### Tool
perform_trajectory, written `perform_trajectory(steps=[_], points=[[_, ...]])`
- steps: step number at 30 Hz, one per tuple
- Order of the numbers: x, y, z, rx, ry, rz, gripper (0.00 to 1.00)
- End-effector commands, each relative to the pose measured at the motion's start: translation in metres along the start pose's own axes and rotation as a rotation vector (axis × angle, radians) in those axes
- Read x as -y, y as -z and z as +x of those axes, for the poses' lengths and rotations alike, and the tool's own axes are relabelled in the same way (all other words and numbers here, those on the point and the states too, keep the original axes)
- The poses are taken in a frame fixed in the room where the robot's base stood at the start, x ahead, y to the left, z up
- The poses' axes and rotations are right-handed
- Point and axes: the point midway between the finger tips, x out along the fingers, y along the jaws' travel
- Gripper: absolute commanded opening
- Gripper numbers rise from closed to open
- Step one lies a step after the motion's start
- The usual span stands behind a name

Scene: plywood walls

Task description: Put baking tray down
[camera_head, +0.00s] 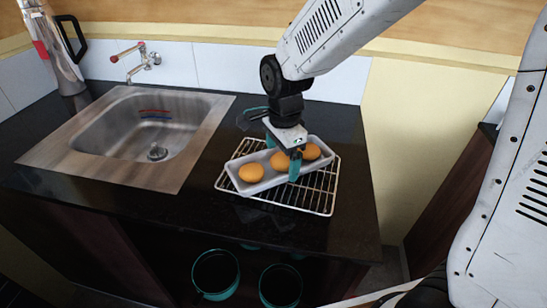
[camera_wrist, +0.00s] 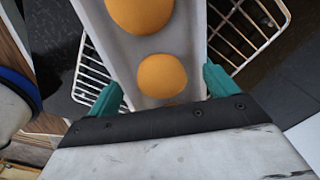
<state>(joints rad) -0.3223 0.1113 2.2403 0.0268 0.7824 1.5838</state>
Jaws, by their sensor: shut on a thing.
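The baking tray (camera_head: 245,187) is a long, narrow, light grey tray with orange-brown round buns (camera_head: 251,172) in it. It is at or just above a white wire rack (camera_head: 318,196) on the dark counter; I cannot tell whether they touch. My gripper (camera_head: 284,160) reaches down from above, with its teal fingers on either long side of the tray, shut on it. In the wrist view the tray (camera_wrist: 196,50) runs up between the two teal fingers of my gripper (camera_wrist: 163,92), and the rack (camera_wrist: 92,75) shows on both sides beneath it.
A steel sink (camera_head: 120,140) with a red-handled tap (camera_head: 140,60) is set in the counter (camera_head: 190,205) at left. The counter's front edge lies just before the rack. Two dark buckets (camera_head: 215,272) with teal rims stand below the counter front.

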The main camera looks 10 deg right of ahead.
Motion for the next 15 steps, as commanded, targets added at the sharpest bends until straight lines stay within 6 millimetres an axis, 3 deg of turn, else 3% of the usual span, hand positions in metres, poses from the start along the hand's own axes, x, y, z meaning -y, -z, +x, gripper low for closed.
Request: perform_trajectory(steps=[7,8,9,15], points=[[-0.0002,0.0003,0.0041,0.0,-0.001,0.001,0.58],[-0.0004,0.0002,0.0043,0.0,-0.002,0.001,0.91],[-0.0003,0.0001,0.004,0.0,-0.001,0.001,1.0],[-0.0002,0.0003,0.0037,0.0,-0.001,0.001,1.0]])
